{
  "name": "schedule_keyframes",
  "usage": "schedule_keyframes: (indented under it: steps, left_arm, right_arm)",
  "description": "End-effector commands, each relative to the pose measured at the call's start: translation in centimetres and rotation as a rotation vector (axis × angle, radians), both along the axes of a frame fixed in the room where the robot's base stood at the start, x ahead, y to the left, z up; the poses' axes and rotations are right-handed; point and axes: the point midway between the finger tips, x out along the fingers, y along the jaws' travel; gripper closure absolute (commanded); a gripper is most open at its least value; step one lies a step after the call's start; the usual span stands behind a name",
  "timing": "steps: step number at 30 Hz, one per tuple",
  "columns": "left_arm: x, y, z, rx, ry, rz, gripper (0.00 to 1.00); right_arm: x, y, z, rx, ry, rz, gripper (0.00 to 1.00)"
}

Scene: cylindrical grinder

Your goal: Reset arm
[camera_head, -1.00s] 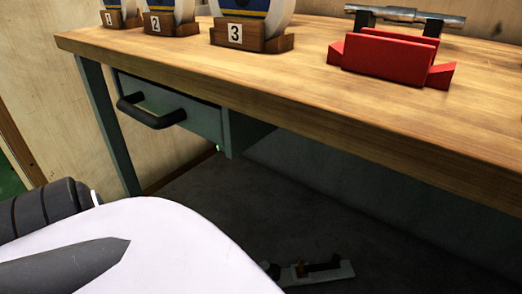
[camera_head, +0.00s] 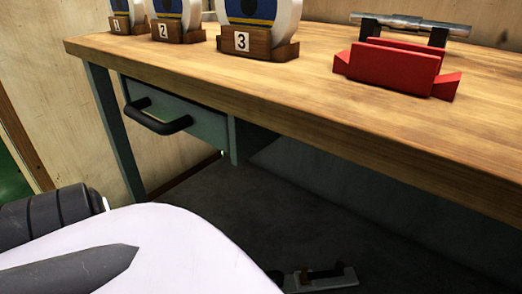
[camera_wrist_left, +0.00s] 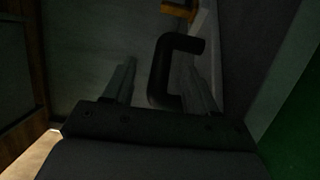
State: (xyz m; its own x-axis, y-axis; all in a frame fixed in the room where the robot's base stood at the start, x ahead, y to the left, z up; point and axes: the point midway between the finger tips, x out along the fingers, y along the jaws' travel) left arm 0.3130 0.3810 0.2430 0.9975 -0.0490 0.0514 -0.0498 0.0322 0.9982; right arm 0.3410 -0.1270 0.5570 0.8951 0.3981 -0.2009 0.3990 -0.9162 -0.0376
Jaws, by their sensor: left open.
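My left gripper (camera_wrist_left: 165,85) shows in the left wrist view, its two fingers spread apart. A dark bent bar (camera_wrist_left: 162,62), shaped like a handle, appears between and beyond the fingers. I cannot tell whether it touches them; that view is very dark. In the head view my left gripper is not visible. My white body and a dark ribbed part fill the lower left there. The right gripper is not in view.
A wooden workbench (camera_head: 290,84) carries numbered wooden stands (camera_head: 257,50) and a red holder (camera_head: 390,66) with a metal shaft (camera_head: 414,25). Its grey drawer (camera_head: 205,129) has a black handle (camera_head: 158,119). A small pale and dark piece (camera_head: 322,279) shows low down; I cannot tell what it is.

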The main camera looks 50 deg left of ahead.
Motion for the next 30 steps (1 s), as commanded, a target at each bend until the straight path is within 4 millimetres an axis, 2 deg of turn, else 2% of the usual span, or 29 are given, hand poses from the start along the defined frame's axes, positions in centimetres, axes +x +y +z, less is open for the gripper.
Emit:
schedule_keyframes:
  steps: [3, 8, 26, 30]
  left_arm:
    - [-1.7, 0.1, -0.1, 0.001, 0.001, 0.000, 0.43]
    - [-2.6, 0.1, -0.1, 0.001, 0.000, 0.000, 0.43]
    - [-2.5, 0.1, -0.1, 0.001, -0.001, 0.000, 0.43]
    - [-1.7, -0.4, 0.7, 0.005, 0.002, 0.005, 0.43]
  right_arm:
    - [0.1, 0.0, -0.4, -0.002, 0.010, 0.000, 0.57]
    - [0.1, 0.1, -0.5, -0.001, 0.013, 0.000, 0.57]
    - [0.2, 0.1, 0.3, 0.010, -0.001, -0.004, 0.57]
    - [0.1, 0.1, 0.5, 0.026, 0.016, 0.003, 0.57]
